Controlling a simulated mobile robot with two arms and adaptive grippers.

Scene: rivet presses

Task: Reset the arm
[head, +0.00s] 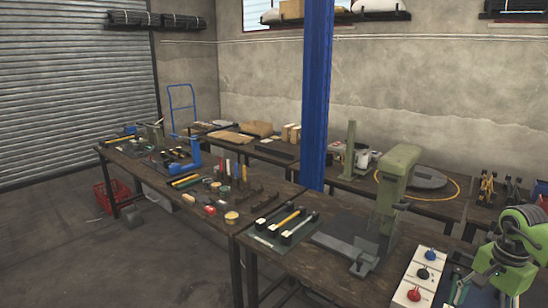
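No gripper of mine can be made out in the head view. A pale green press (396,190) stands upright on the near wooden bench, right of centre, with a grey metal base in front of it. A bright green and dark jointed piece (513,252) is cut off at the right edge. A white panel (420,278) with red, black and blue round knobs lies between the two.
A dark tray (284,226) with hammers lies left of the press. Tools and tape rolls cover the far bench (160,180). A blue post (317,95) rises behind. A red crate (112,197) sits on the floor. The floor at lower left is clear.

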